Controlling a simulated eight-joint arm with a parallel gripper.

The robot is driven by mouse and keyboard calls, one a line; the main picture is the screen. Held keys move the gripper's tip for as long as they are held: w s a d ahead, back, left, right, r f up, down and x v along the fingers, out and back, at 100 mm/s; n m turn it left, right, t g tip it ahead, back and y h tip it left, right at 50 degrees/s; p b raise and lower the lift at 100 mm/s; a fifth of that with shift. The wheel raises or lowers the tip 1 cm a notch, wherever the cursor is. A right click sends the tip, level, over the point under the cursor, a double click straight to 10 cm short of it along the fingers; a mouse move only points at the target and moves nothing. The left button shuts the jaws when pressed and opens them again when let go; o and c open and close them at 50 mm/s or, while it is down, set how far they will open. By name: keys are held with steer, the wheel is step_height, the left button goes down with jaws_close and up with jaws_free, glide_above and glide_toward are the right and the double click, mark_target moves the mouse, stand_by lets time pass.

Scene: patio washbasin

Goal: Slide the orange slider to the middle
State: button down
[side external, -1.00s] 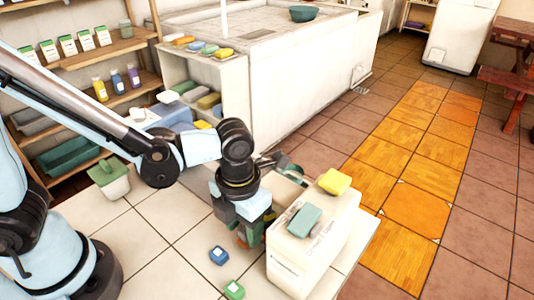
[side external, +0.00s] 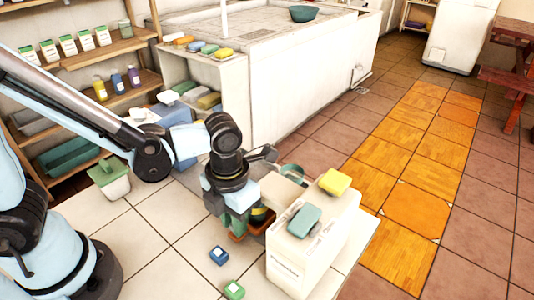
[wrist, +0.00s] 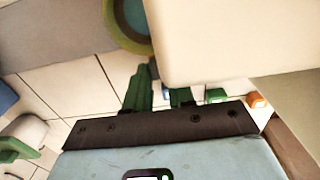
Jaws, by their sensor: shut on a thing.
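A small orange block with a pale face (wrist: 257,100) shows in the wrist view, right of my fingers; I cannot tell for sure that it is the orange slider. I cannot pick it out in the side view. My gripper (wrist: 160,97), with green fingers, points down beside the left face of the cream container (side external: 300,265). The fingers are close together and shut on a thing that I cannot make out.
A green sponge (side external: 304,221) and a yellow sponge (side external: 335,182) lie on the container. A blue block (side external: 219,255) and a green block (side external: 234,290) lie on the pale tiles in front. A lidded tub (side external: 112,182) stands left.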

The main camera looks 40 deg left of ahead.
steer(key=a, duration=0.8)
steer(key=shift+a, duration=0.4)
steer(key=c, duration=1)
jaws_free()
steer(key=shift+o, duration=0.2)
step_height(320, 180, up, 12)
